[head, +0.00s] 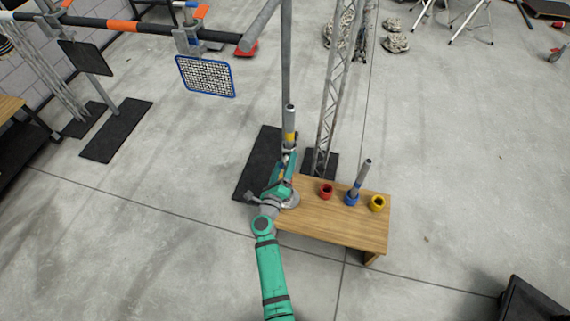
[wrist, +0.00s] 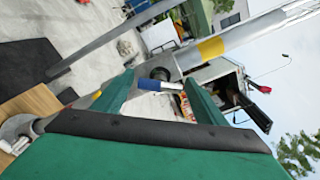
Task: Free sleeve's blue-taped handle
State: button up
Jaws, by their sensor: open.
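A short silver handle with blue tape (wrist: 174,86) sticks out below the sleeve in the wrist view. My gripper (wrist: 158,84) is open, with its green fingers on either side of this handle. I cannot tell whether a finger touches it. In the head view my gripper (head: 290,163) is close to the pole, just below the yellow band, and the handle is hidden or too small to make out.
A wooden bench (head: 325,229) stands right of my gripper. It carries a red cup (head: 326,191), a blue cup (head: 351,198) with a grey rod (head: 362,177) standing in it, and a yellow cup (head: 377,203). A lattice truss (head: 330,110) rises behind.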

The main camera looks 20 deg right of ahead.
jog(key=v, duration=1)
jog(key=shift+s+a, duration=0.3)
jog(key=shift+a, duration=0.05)
